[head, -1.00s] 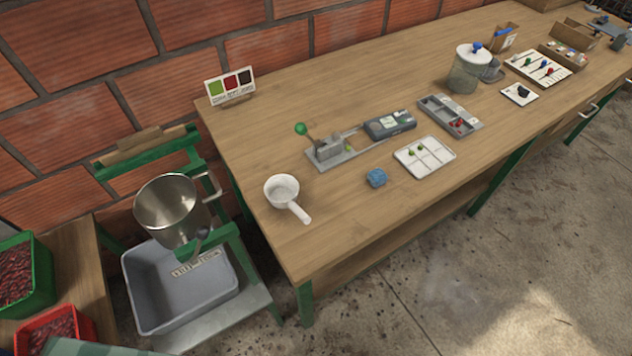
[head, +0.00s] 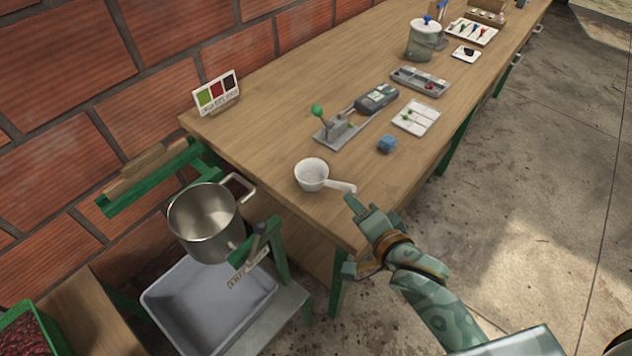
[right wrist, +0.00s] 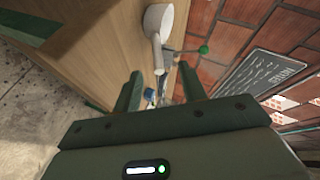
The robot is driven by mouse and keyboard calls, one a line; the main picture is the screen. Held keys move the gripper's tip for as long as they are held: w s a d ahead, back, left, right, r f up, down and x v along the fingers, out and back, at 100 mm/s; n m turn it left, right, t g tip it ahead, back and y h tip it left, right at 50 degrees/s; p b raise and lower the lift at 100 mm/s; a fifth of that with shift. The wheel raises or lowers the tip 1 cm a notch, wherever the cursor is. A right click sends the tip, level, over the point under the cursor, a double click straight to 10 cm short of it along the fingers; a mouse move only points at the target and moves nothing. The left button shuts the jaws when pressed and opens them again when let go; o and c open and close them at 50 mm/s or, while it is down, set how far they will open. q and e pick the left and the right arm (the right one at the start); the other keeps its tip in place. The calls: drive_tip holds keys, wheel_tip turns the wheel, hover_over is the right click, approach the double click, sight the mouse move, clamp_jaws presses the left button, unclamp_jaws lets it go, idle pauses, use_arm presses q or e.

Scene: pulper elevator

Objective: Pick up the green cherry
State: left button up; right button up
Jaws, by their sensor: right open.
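Small green cherries (head: 408,115) lie on a white sectioned tray (head: 427,122) on the workbench; they are too small to make out singly. Another small green spot, perhaps a cherry, shows at the grey lever device (head: 336,136) with a green knob. My right gripper (head: 351,238) is open and empty at the bench's front edge, near the white dipper's handle and well short of the tray. Its two spread fingers also show in the right wrist view (right wrist: 160,88). My left gripper is out of view.
A grey parts tray (head: 419,82) and a dark meter (head: 377,98) stand behind. A metal pot (head: 204,222) hangs over a grey bin (head: 209,309) at left.

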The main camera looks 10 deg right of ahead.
sight(337, 186)
drive_tip(key=b+x, duration=0.1)
drive_tip(key=x, duration=0.4)
drive_tip(key=shift+w+a+f, duration=0.1)
drive_tip(key=shift+w+f, duration=0.15)
drive_tip(key=shift+w, duration=0.05)
drive_tip(key=b+x, duration=0.1)
drive_tip(key=x, duration=0.1)
drive_tip(key=f+b+x, duration=0.1)
drive_tip(key=b+x, duration=0.1)
drive_tip(key=shift+w, duration=0.15)
drive_tip(key=shift+w+f, duration=0.15)
drive_tip(key=shift+w, duration=0.2)
clamp_jaws()
